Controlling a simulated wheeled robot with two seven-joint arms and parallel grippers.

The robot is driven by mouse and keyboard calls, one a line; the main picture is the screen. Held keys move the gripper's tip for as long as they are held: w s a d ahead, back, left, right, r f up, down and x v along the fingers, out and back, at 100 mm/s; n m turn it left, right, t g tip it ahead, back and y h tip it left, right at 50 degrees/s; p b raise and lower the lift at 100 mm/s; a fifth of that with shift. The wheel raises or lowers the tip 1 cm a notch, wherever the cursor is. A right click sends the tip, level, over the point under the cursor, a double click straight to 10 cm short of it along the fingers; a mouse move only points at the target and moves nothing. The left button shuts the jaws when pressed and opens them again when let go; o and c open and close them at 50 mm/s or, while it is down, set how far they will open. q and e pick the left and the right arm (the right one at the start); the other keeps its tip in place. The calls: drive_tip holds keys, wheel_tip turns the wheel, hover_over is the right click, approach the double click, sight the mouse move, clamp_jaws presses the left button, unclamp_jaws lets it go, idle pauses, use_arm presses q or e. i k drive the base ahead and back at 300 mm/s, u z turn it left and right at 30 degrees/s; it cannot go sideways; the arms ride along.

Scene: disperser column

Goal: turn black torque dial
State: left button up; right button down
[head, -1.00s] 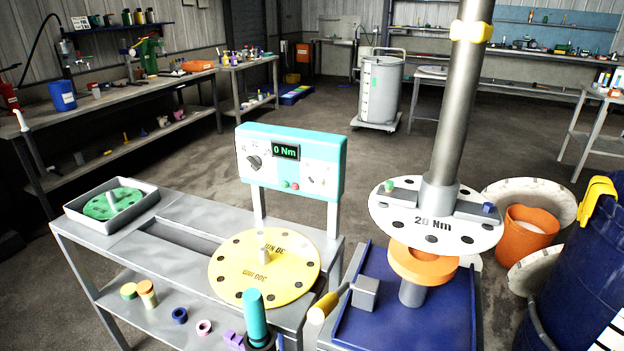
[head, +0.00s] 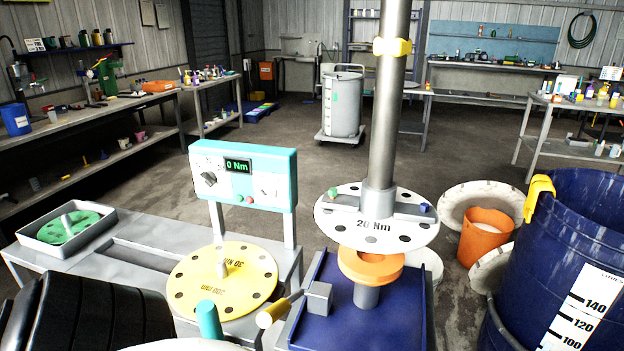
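The black torque dial (head: 209,179) sits at the left of the white face of a turquoise control box (head: 243,176) on two posts. Its pointer tilts, and small marks surround it. The box's display (head: 238,166) reads "0 Nm" in green. Below it are a red and a green button, with small switches to the right. A black, ribbed part, probably of my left arm, fills the lower left corner, and a pale surface shows at the bottom edge. Neither gripper's fingers are visible. Nothing touches the dial.
A yellow disc (head: 222,280) lies on the grey bench before the box. A teal cylinder (head: 208,322) and a yellow-ended handle (head: 274,312) stand in front. Right are the column with its white "20 Nm" disc (head: 340,228), an orange ring (head: 370,268) and a blue drum (head: 575,240).

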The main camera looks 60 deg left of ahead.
sight(209, 177)
drive_tip(key=z, duration=0.9)
drive_tip(key=k, duration=1.05)
drive_tip(key=u, duration=0.9)
